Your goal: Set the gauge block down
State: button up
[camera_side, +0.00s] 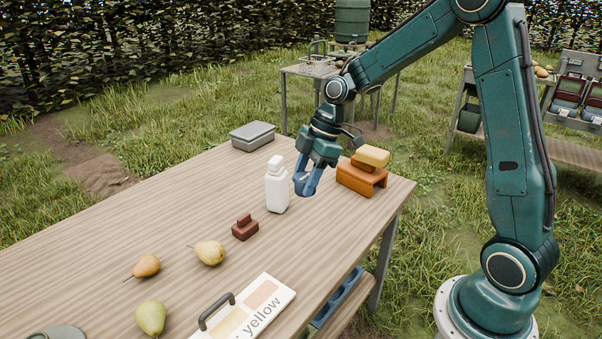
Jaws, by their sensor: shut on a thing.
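My gripper (309,179) is above the table at its far right part, between a white bottle and an orange stand. Its jaws are shut on a blue piece (308,182), which I take to be the gauge block. The piece is small in the picture, and I cannot tell exactly where the fingers end and the block begins. It hangs tilted close over the wooden table (165,218). I cannot tell whether its lower end touches the top.
The white bottle (276,189) stands just left of my gripper. The orange stand (362,180) bears a yellow block (371,156) on the right. A dark red knobbed block (245,230), several pears (209,253), a grey box (253,136) and a handled "yellow" card (268,302) share the table.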

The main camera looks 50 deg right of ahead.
jog(key=s+d, duration=0.2)
jog(key=d, duration=0.8)
notch_tip(320, 180, down, 16)
jog(key=shift+f, duration=0.1)
dwell(0.4)
jog(key=shift+f, duration=1.8)
jog(key=shift+f, duration=0.15)
jog(key=o, duration=1)
